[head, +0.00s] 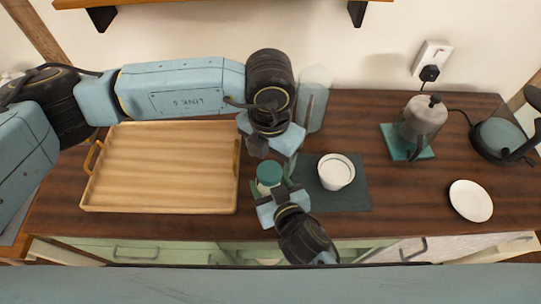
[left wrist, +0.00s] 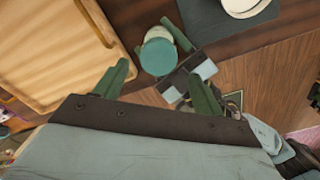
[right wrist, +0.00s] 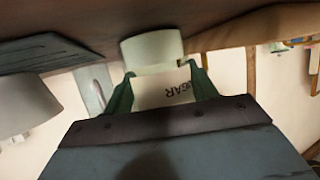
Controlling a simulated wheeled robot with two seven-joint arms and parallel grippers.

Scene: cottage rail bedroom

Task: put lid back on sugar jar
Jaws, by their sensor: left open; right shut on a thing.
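The sugar jar (head: 268,187) is pale with a teal lid (head: 269,170) on its top. The lid also shows from above in the left wrist view (left wrist: 158,57), with the cream jar body beside it. I cannot tell whether the lid is fully seated. My right gripper (right wrist: 163,88) is shut on the jar around its label, which reads upside down in the right wrist view. My left gripper (left wrist: 159,86) is open and empty, just above and behind the jar in the head view, with its fingers apart from the lid.
A white round pot (head: 336,176) stands on a dark mat (head: 350,201) right of the jar. A wooden tray (head: 160,165) lies to the left. A tall pale container (head: 312,107) stands behind. A moka pot (head: 423,117), a white saucer (head: 470,201) and a kettle (head: 499,140) are farther right.

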